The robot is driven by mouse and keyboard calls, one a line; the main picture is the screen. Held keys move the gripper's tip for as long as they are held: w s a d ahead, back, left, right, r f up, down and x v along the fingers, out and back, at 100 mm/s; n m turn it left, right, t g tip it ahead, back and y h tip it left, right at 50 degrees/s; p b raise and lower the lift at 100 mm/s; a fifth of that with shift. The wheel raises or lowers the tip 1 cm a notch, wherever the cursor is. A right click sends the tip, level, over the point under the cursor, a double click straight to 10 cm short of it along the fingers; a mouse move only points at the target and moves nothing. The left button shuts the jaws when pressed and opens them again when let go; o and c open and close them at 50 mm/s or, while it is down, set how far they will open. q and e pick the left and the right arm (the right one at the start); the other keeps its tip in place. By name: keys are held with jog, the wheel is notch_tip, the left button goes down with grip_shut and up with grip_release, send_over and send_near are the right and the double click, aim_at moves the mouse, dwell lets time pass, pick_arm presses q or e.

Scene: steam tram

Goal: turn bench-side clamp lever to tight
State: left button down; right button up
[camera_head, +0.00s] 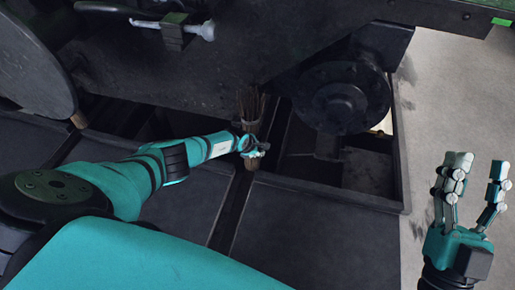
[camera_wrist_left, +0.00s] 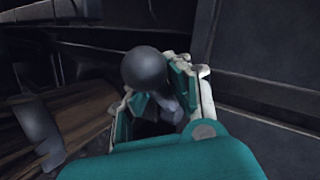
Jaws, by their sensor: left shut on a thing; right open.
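In the left wrist view, a dark rounded knob on a short stem (camera_wrist_left: 147,70) sits between the pale fingers of my left gripper (camera_wrist_left: 165,92). It looks like the end of the clamp lever; its base is hidden. In the head view my left gripper (camera_head: 254,150) is shut around it, low beside the dark machine frame, and hides the lever there. Whether the lever stands at tight cannot be told. My right gripper (camera_head: 472,190) is open and empty at the right, fingers pointing up, over the pale floor.
A silver rod with a rounded end (camera_head: 140,20) lies at the upper left. The pale floor (camera_head: 455,110) at right is clear.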

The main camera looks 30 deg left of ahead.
pick_arm(q)
jog(key=shift+s+d+f, duration=0.3)
jog(key=shift+s+f, duration=0.05)
pick_arm(e)
jog(key=shift+w+f, duration=0.2)
jog(key=shift+w+f+g, duration=0.1)
jog(key=shift+f+g, duration=0.1)
jog(key=shift+g, duration=0.1)
pick_arm(q)
jog(key=shift+f+g+p, duration=0.1)
jog(key=shift+g+p, duration=0.2)
jog(key=shift+p, duration=0.15)
pick_arm(e)
jog(key=shift+w+d+f+g+h, duration=0.1)
jog(key=shift+w+f+g+h, duration=0.05)
jog(key=shift+w+f+g, duration=0.4)
jog(key=shift+w+f+g+h, duration=0.15)
jog(key=shift+w+f+g, duration=0.2)
jog(key=shift+f, duration=0.25)
dwell(2.2)
pick_arm(q)
jog(key=c, duration=1.2)
grip_release()
jog(key=shift+a, duration=0.1)
jog(key=shift+w+r, duration=0.1)
jog(key=shift+r, duration=0.1)
pick_arm(e)
jog(key=shift+s, duration=0.15)
pick_arm(q)
jog(key=shift+y, duration=0.3)
